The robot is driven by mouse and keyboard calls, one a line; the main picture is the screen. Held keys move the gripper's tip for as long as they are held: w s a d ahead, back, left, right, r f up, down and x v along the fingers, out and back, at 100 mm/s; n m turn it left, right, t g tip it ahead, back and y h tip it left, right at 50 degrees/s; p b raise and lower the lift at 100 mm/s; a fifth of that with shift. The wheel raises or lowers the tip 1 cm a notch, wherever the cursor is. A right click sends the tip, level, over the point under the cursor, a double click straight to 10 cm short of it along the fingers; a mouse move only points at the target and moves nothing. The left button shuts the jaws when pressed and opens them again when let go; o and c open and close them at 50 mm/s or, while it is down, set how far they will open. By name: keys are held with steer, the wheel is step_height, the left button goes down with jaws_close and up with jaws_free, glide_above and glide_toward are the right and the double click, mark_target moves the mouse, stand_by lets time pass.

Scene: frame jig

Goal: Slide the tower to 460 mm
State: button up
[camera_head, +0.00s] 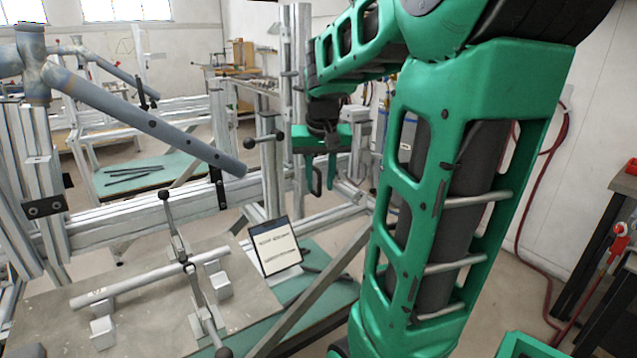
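A short upright metal post (269,175), which looks like the tower, stands on the long horizontal aluminium rail (120,219). A clamp lever (263,139) with dark ball ends sits near its top. The end of the grey frame tube (150,122) comes close to the post on the left. My gripper (321,190) hangs just right of the post, fingers pointing down with a gap between them. A dark loop-shaped part shows by the left finger; I cannot tell whether they touch. No millimetre scale is readable.
A grey plate (150,325) in front holds a clamped tube (135,285) and toggle levers. A sign (274,246) with unreadable text stands beside it. A tall aluminium column (296,60) rises behind the post. My arm covers the right middle. A dark bench (610,270) stands far right.

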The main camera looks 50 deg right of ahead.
steer(key=h, duration=0.1)
glide_toward(319, 177)
steer(key=f, duration=0.1)
steer(key=shift+m+t, duration=0.4)
steer(key=x, duration=1)
steer(key=shift+s+d+f, duration=0.2)
steer(key=shift+d+f, duration=0.05)
steer(key=shift+f, duration=0.15)
jaws_close()
